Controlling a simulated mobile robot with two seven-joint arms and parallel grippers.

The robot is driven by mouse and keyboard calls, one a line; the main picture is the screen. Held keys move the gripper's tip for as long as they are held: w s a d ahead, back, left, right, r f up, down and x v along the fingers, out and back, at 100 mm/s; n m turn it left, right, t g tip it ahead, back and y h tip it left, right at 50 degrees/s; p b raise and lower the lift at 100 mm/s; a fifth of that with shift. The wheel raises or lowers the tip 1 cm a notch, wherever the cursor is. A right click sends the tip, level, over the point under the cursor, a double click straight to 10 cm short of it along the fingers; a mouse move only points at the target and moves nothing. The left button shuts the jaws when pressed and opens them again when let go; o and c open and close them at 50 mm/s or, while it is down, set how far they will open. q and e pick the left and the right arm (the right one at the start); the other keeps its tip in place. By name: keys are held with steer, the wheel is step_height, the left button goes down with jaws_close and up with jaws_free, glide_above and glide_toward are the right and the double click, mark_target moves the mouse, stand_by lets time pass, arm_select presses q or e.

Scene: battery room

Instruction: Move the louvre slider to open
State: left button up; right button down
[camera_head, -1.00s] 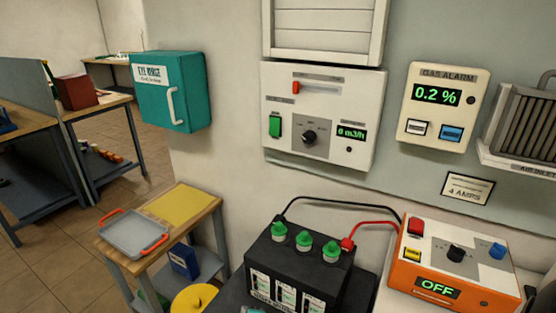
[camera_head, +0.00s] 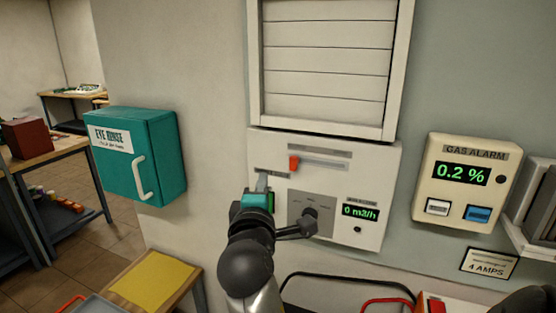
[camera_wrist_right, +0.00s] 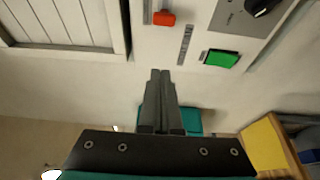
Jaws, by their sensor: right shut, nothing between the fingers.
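The louvre slider is a red knob (camera_head: 294,162) at the left end of a horizontal slot on the white control panel (camera_head: 380,165). It also shows near the top of the right wrist view (camera_wrist_right: 164,18). The louvre (camera_head: 320,75) above the panel has its white slats lying flat and closed. My right gripper (camera_head: 262,181) is shut and empty, in front of the panel, below and left of the knob. In the right wrist view its fingertips (camera_wrist_right: 160,74) point towards the knob, with a visible gap. My left gripper is not in view.
The gas alarm (camera_head: 463,185) is right, the teal eye rinse box (camera_head: 150,160) left.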

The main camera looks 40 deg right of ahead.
mark_target(295, 162)
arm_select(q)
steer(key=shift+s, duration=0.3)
arm_select(e)
steer(key=p+x, duration=0.1)
steer(key=x, duration=0.9)
steer(key=shift+d, duration=0.1)
steer(key=s, duration=0.1)
steer(key=s+d+p, duration=0.1)
steer(key=s, duration=0.1)
steer(key=shift+d, duration=0.2)
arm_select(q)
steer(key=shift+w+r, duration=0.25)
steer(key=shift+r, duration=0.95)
arm_select(e)
steer(key=shift+s+d, duration=0.15)
steer(key=shift+s, duration=0.2)
